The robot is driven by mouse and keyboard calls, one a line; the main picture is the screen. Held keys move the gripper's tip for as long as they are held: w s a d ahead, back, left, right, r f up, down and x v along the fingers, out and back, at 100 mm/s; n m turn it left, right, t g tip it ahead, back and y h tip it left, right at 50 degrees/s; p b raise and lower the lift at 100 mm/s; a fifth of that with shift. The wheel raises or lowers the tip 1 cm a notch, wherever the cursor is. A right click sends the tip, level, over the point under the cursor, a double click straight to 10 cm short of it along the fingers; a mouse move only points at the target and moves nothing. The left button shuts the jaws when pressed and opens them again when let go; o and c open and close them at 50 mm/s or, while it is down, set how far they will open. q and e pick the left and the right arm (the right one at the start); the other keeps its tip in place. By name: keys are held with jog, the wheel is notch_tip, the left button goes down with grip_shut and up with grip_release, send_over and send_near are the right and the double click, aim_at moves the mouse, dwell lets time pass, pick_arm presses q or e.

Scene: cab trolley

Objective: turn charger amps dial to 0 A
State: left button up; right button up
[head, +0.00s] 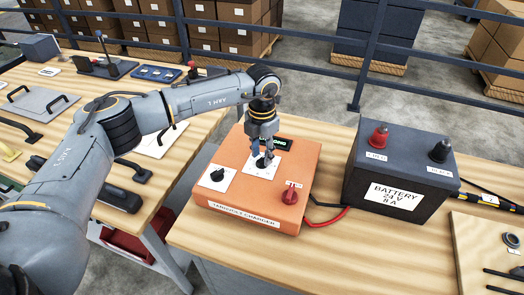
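The orange charger (232,192) sits on the wooden bench in the head view. On its top are a black dial on a white plate at the left (217,175), a second dial plate (258,172) near the middle, and a red knob (290,196) at the right. A dark display shows partly at the back. My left gripper (265,160) points down at the second dial, its fingers at or just above the knob. The fingers hide much of that knob, and I cannot read the dial markings. Whether the fingers are closed on it is unclear. My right gripper is not in view.
A dark battery (395,178) with red and black terminals stands right of the charger. Red and black cables (328,212) lie between them. A board with small parts (490,255) is at the right edge. Another bench with tools stands at the left, beyond a gap.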

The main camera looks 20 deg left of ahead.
pick_arm(q)
jog(key=shift+f, duration=0.45)
jog(key=shift+c, duration=0.4)
grip_shut()
jog(key=shift+n, duration=0.3)
